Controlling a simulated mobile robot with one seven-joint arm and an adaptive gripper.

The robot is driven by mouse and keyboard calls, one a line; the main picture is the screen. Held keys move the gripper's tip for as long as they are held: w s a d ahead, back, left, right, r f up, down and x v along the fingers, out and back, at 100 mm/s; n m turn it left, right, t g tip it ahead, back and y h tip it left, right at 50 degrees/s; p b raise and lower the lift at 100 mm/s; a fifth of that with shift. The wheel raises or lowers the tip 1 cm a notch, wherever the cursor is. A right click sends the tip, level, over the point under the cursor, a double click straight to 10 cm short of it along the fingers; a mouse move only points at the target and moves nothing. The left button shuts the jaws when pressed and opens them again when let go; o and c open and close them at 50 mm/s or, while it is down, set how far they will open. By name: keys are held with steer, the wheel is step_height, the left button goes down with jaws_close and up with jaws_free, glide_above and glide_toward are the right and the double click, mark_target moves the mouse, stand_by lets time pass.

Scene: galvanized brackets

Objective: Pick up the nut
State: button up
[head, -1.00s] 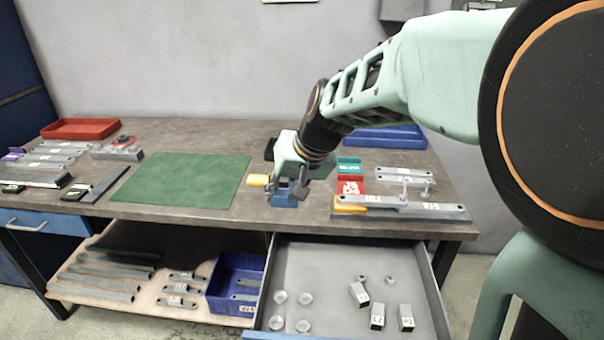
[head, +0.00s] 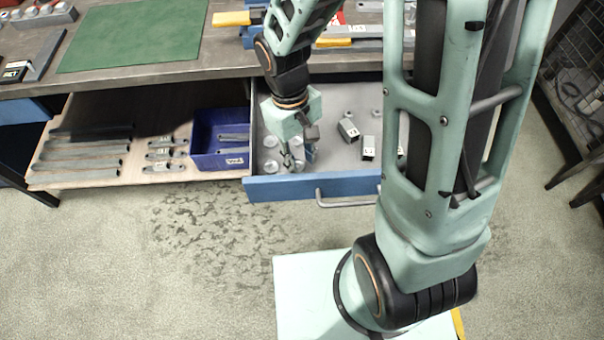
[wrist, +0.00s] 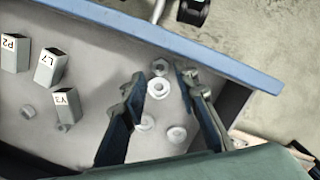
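In the wrist view, several round metal pieces lie on the floor of the open grey drawer (wrist: 95,40). One with a hexagonal outline, a nut (wrist: 160,67), lies nearest the drawer front. A similar piece (wrist: 158,88) lies just behind it. Two flatter round pieces (wrist: 177,134) lie further back. My gripper (wrist: 159,80) is open, its two dark fingers apart on either side of these pieces with nothing held. In the head view, my gripper (head: 299,162) is low over the left part of the drawer, partly hiding the round pieces.
A blue bin (head: 221,160) sits on the shelf to the left.

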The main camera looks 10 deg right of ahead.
mark_target(301, 170)
step_height(301, 170, down, 5)
steer(key=shift+f+b, duration=0.15)
steer(key=shift+b, duration=0.4)
jaws_close()
